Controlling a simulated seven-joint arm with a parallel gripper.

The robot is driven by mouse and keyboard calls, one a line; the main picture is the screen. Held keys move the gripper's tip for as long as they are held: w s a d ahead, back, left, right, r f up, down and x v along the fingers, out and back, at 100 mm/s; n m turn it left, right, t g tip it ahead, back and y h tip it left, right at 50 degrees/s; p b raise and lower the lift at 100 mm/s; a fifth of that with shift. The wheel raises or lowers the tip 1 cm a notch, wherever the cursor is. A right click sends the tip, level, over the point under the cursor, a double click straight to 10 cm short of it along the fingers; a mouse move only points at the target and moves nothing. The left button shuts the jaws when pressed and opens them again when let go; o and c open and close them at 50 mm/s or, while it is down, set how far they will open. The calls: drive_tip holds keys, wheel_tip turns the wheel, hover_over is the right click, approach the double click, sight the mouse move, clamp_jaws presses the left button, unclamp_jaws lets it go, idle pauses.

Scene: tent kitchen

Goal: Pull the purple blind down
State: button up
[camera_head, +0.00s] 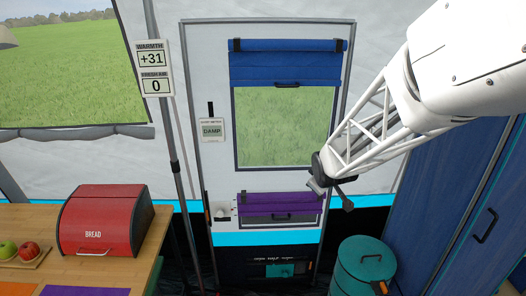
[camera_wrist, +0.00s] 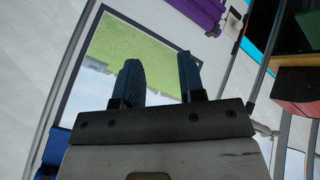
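The purple blind (camera_head: 268,201) is on the lower part of the white door, above a turquoise stripe. Its purple cloth covers the upper part of a small window, with a dark handle (camera_head: 281,217) at its lower edge. The blind also shows at the top of the wrist view (camera_wrist: 199,12). My gripper (camera_head: 331,187) is to the right of the blind and a little above it in the head view, apart from it. In the wrist view its two dark fingers (camera_wrist: 160,70) stand apart with nothing between them, in front of the larger window.
A blue blind (camera_head: 285,68) is partly down over the larger window (camera_head: 283,125). A green bin (camera_head: 362,264) stands on the floor at lower right. Blue cabinet doors (camera_head: 470,215) are at right. A red bread box (camera_head: 103,219) sits on the wooden counter at left.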

drive_tip(key=w+a+f+n+t+y, duration=0.25)
drive_tip(key=w+f+n, duration=0.45)
drive_tip(key=w+f, duration=1.05)
wheel_tip(320, 180, down, 11)
drive_tip(key=w+n+t+y, duration=0.2)
drive_tip(key=w+n, duration=0.1)
drive_tip(key=n+t+y, duration=0.2)
drive_tip(key=n, duration=0.1)
approach(281, 219)
drive_tip(key=shift+d+x, duration=0.25)
drive_tip(key=shift+x, duration=1)
drive_tip(key=shift+f, duration=0.15)
drive_tip(key=shift+w+a, duration=0.1)
drive_tip(key=shift+w, duration=0.1)
drive_tip(key=shift+x, duration=3.7)
drive_tip(key=shift+f, duration=0.1)
clamp_jaws()
